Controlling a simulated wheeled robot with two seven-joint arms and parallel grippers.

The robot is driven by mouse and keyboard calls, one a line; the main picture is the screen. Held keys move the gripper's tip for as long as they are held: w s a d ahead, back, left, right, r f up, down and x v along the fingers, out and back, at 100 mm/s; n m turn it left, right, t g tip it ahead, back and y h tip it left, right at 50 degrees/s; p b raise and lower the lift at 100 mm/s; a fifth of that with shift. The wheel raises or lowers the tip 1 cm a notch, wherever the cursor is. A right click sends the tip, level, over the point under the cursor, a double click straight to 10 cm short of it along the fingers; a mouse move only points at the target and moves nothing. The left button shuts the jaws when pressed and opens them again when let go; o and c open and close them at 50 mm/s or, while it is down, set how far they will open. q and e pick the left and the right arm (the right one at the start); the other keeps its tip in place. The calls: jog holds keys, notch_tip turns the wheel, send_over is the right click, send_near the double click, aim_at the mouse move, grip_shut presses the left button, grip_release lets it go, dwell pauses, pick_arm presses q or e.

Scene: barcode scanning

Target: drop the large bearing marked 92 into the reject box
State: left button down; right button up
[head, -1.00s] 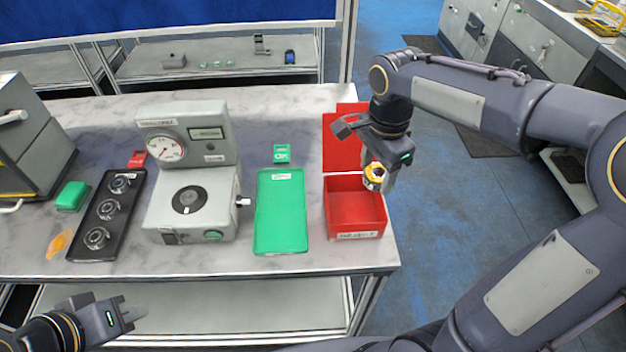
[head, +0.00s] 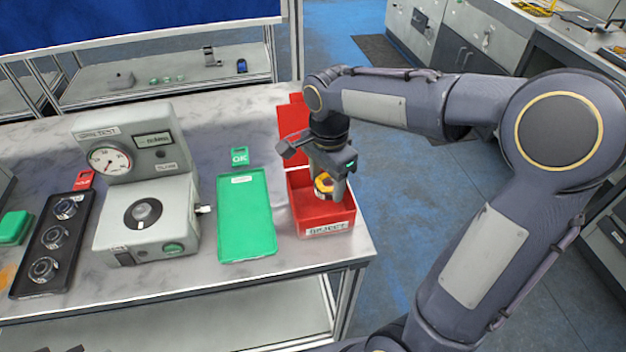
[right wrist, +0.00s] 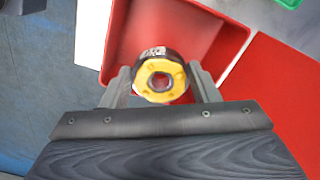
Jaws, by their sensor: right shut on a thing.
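The large bearing (head: 323,184), a dark ring with a yellow face, is held by my right gripper (head: 328,182). In the right wrist view the bearing (right wrist: 160,78) sits between the two fingers of the gripper (right wrist: 163,88), with a white label on its dark rim. Its number is too small to read. The red reject box (head: 326,222) is open, its lid standing up behind. The bearing is over the box opening, at about rim height; whether it touches the box I cannot tell. The box also shows in the right wrist view (right wrist: 190,25). My left gripper is out of clear view.
A green tray (head: 246,215) lies just left of the box, with a green OK sign (head: 239,157) behind it. A grey test machine (head: 150,215) and a black tray (head: 27,276) with several bearings stand further left. The table's right edge is close to the box.

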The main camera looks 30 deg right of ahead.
jog(key=o, duration=1.2)
jog(key=shift+o, duration=0.2)
jog(key=shift+r, duration=0.1)
notch_tip(320, 180, up, 8)
jog(key=shift+s, duration=0.15)
jog(key=s+a+f+n+t+y, duration=0.1)
jog(key=s+f+n+t+y, duration=0.1)
jog(key=s+n, duration=0.5)
jog(key=s+a+f+n+t+y, duration=0.1)
jog(key=s+a+f+n+t, duration=0.1)
jog(key=s+f+n, duration=0.3)
jog(key=s+n+t, duration=0.1)
jog(key=s+n, duration=0.1)
jog(key=s, duration=0.2)
jog(key=shift+s+a+t+y, duration=0.3)
jog(key=shift+y, duration=0.1)
